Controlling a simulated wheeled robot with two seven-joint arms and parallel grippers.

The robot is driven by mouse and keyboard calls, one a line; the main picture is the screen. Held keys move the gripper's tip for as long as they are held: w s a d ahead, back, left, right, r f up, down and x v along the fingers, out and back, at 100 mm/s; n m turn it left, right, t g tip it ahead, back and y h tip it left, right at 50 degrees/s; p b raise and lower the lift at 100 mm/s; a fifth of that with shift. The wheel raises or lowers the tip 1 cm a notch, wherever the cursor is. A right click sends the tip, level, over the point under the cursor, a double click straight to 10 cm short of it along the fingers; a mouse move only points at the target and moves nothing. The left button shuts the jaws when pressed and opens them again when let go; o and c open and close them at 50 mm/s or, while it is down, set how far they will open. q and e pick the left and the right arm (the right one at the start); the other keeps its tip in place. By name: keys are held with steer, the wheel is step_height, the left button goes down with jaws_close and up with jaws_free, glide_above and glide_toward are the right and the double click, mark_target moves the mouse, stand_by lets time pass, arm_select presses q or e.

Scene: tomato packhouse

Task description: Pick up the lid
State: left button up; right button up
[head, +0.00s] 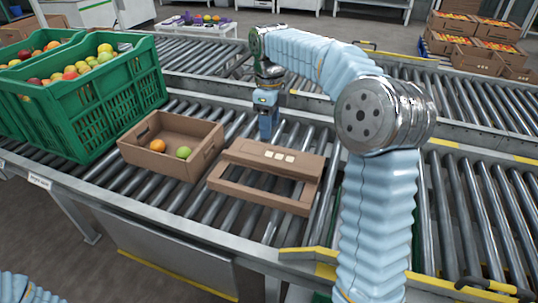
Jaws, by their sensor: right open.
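The lid (228,188) is a brown cardboard piece with a large cut-out and several pale square labels. It lies flat on the rollers in the middle of the head view. My right gripper (267,133) points down just behind the lid's far edge, apart from it as far as I can see. It is open, with nothing seen between its fingers. An open cardboard box (157,163) stands left of the lid, with an orange tomato (157,145) and a green one (183,152) in it. My left gripper is out of view.
Green crates (122,102) of mixed tomatoes stand at the left on the conveyor (195,215). A second roller conveyor (470,100) runs behind. Cardboard boxes of tomatoes (475,58) are stacked at the far right. Bare rollers lie in front of the box.

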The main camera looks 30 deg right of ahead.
steer(key=b, duration=0.1)
glide_above(272, 163)
steer(key=f, duration=0.7)
steer(key=shift+w+a+f, duration=0.1)
steer(key=shift+w+f, duration=0.15)
steer(key=shift+w, duration=0.05)
step_height(272, 163, down, 6)
steer(key=shift+s, duration=0.15)
jaws_close()
